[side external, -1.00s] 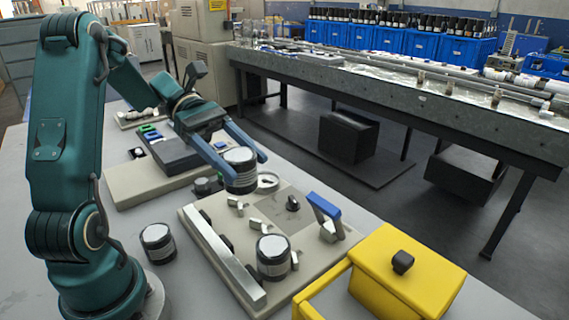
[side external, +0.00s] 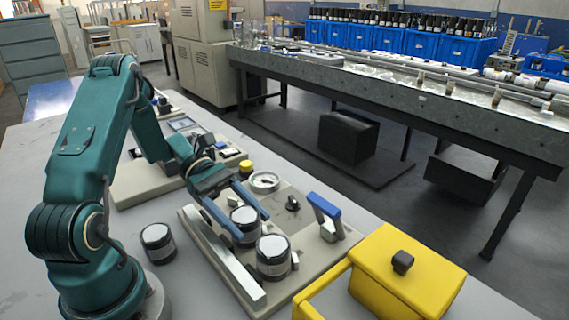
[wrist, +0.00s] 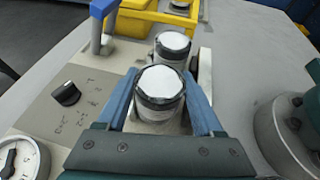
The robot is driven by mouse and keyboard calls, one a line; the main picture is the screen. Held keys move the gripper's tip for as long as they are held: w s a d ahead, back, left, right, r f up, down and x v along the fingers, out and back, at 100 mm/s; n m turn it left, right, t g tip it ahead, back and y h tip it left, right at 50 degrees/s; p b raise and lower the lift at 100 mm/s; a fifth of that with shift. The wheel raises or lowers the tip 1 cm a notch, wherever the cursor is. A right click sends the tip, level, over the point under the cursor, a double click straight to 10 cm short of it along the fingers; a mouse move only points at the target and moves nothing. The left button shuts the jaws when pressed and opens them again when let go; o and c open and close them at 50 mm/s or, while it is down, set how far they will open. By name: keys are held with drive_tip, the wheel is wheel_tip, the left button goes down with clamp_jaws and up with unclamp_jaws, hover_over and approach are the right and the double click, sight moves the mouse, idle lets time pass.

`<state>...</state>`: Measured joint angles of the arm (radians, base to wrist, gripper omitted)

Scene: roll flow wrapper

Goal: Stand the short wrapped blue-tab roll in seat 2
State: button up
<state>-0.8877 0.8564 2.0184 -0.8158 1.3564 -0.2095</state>
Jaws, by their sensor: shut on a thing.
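My gripper (side external: 253,227) has its two blue fingers shut around a short dark roll (side external: 244,218) with a white top. In the wrist view, the same roll (wrist: 160,88) stands upright between the fingers. It is low over the beige fixture plate (side external: 318,250), just behind another dark white-topped roll (side external: 273,257) standing on that plate. That other roll also shows in the wrist view (wrist: 172,45). I cannot tell whether the held roll's base touches a seat. The fingers and rolls hide the seats, and no blue tab shows on the held roll.
A third roll (side external: 157,243) stands on the table left of the plate. A metal rail (side external: 222,258) runs along the plate's left side. A blue-topped clamp (side external: 325,212), black knob (side external: 293,203) and round gauge (side external: 265,181) are on the plate. A yellow box (side external: 405,280) stands at front right.

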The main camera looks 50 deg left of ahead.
drive_tip(key=shift+f, duration=0.15)
drive_tip(key=o, duration=1.5)
